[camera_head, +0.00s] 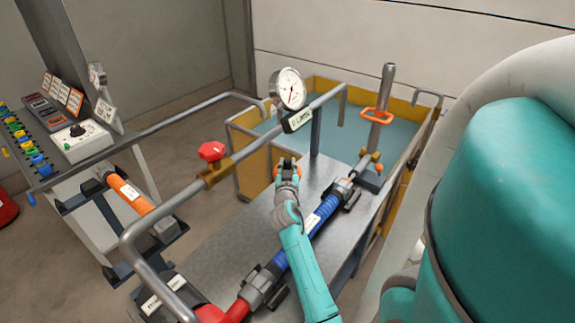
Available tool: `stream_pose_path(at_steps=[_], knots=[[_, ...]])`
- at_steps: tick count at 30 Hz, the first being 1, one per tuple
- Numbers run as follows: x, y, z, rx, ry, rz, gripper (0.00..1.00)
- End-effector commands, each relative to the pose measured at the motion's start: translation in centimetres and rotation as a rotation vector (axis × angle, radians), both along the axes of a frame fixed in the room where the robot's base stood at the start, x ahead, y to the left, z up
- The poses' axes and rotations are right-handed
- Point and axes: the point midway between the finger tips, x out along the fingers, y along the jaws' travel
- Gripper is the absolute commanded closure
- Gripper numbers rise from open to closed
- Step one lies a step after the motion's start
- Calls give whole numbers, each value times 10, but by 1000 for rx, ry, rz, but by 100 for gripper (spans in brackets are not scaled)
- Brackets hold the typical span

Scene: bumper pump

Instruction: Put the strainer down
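No part is clearly marked as the strainer, and I cannot tell which one it is. My gripper (288,167) is above the metal bench (235,226), at the end of my teal arm. Small orange patches show beside its dark fingers; I cannot tell whether they belong to something held. A blue cylinder with a white label (322,214) lies in line between dark clamps on the bench, right of my arm. An orange cylinder with a white label (126,190) rests on a dark bracket at the left. A grey upright pipe with an orange handle (377,115) stands in the yellow-edged tank.
A grey pipe rail (158,202) with a red valve knob (212,151) and a round gauge (288,89) crosses left of my gripper. A control panel (80,139) stands at the left. The bench left of my arm has bare room.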

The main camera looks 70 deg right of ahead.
Motion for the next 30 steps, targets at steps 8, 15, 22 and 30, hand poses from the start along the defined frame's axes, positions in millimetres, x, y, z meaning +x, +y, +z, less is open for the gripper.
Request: stream_pose_path(at_steps=[8,15,22,30], knots=[[0,0,0,0,0,0,50],[-2,8,2,2,2,0,50],[-13,41,2,2,2,2,50],[-22,68,3,1,1,1,50]])
